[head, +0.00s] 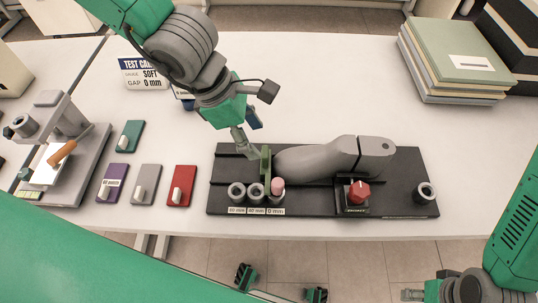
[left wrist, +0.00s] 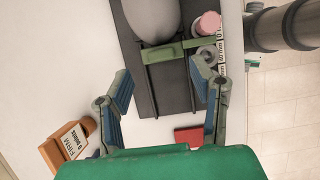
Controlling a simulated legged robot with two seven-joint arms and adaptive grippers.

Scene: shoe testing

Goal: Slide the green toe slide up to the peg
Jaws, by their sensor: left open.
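The green toe slide (head: 265,163) stands upright across the black fixture board (head: 400,205), just left of the toe of the grey shoe form (head: 315,162). The pink-topped peg (head: 278,184) stands in the rightmost of three ringed holes, close to the slide's near end. In the left wrist view the slide (left wrist: 170,51) and peg (left wrist: 208,23) lie very close; I cannot tell if they touch. My left gripper (head: 248,149) is open, just left of and behind the slide. In its wrist view its fingers (left wrist: 162,88) are apart, with nothing between the tips.
A red knob (head: 358,192) sits on the board's near side, with another ring (head: 425,192) at its right end. Coloured cards, including a red card (head: 181,186), lie left of the board. A device (head: 60,150) stands far left; books (head: 455,62) at back right.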

